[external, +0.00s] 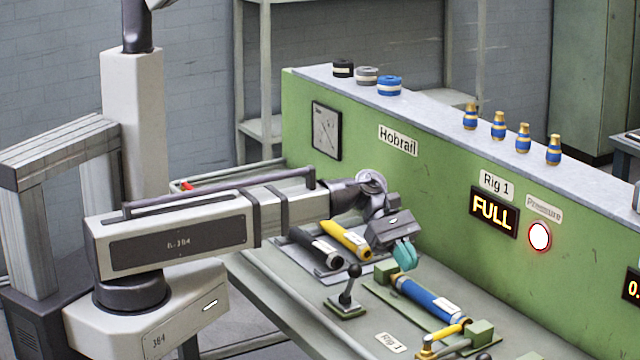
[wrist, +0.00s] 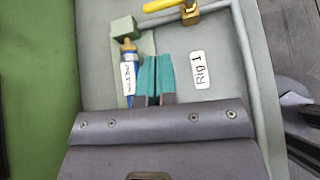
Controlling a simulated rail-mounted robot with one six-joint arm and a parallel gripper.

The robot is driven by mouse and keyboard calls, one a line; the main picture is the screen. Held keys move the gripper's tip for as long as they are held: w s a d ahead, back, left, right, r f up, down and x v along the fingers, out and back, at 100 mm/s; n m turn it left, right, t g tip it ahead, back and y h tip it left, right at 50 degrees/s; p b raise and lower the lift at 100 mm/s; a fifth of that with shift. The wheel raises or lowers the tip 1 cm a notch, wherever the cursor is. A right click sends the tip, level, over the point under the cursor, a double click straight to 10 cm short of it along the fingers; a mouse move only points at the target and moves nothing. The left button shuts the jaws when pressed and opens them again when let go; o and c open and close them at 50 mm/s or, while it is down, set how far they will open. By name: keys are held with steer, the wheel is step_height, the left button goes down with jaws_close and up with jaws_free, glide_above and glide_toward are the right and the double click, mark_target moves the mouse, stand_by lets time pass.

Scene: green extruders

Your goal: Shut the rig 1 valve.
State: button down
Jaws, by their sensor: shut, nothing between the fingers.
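The rig 1 valve has a yellow lever handle (external: 448,332) on a brass body (external: 426,350) at the bottom edge of the external view. In the wrist view the yellow handle (wrist: 165,4) and brass body (wrist: 190,16) are at the top edge, partly cut off. The handle looks roughly in line with the pipe beside it. My gripper (external: 405,256) is shut and empty, its teal fingers above the far end of the blue cylinder (external: 425,302), apart from the valve. In the wrist view my gripper (wrist: 155,78) is beside that cylinder (wrist: 128,72).
A black-knobbed lever (external: 349,290) stands on the bench front. A yellow cylinder (external: 346,240) and a black one (external: 316,247) lie on a tray. The green panel (external: 400,180) rises behind, with a lit "FULL" display (external: 493,212) and a round lamp (external: 540,236).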

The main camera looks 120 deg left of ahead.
mark_target(446, 329)
steer(key=shift+w+n, duration=0.1)
steer(key=shift+n, duration=0.5)
steer(key=b+x, duration=0.7)
steer(key=x, duration=0.6)
steer(key=shift+f+b, duration=0.1)
steer(key=shift+b, duration=0.2)
steer(key=shift+w+d+f, duration=0.15)
steer(key=shift+w+d, duration=0.1)
steer(key=shift+w, duration=0.15)
steer(key=shift+w+m, duration=0.2)
steer(key=shift+m, duration=0.1)
